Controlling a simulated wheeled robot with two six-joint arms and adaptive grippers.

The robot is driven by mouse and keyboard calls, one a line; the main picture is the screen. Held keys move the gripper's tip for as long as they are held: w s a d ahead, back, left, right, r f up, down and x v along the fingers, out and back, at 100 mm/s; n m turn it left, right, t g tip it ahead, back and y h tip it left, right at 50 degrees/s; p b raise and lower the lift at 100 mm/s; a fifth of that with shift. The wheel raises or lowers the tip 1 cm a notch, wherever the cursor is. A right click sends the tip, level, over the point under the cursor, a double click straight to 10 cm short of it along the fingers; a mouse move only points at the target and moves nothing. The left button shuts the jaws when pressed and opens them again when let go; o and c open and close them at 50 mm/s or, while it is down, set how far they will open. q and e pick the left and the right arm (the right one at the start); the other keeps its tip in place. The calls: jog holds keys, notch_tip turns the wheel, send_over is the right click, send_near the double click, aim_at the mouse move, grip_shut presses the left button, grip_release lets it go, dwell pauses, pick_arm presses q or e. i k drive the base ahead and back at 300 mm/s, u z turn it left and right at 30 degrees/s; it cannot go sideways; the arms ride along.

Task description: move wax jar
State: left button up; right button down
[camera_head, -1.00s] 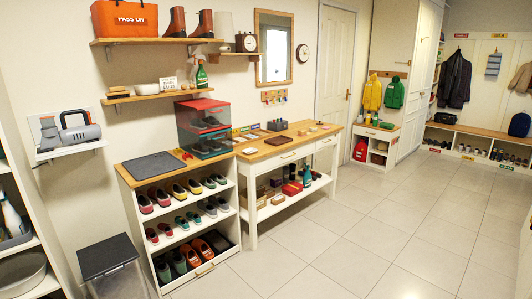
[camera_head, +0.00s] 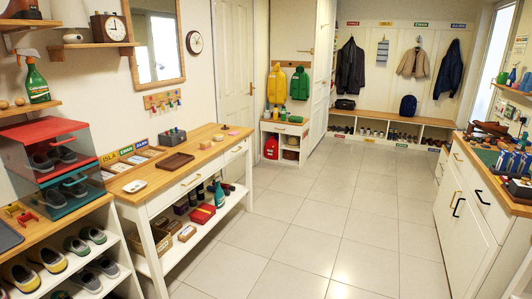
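I cannot single out a wax jar for certain in this view. A small pale round item (camera_head: 134,186) lies on the wooden-topped console table (camera_head: 205,159), near its left end. Small bottles (camera_head: 200,191) stand on the table's lower shelf, too small to tell apart. Several small items, too small to name, crowd the right counter. Neither my left nor my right gripper is in view.
A brown tray (camera_head: 171,161) and a dark box (camera_head: 172,137) lie on the console table. A shoe rack (camera_head: 115,245) stands at left. A white drawer cabinet (camera_head: 468,205) stands at right. The tiled floor (camera_head: 320,225) between them is clear.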

aim_at(217, 137)
jog(key=z, duration=0.15)
jog(key=i, duration=2.35)
jog(key=u, duration=0.65)
jog(key=i, duration=1.4)
jog(key=u, duration=0.7)
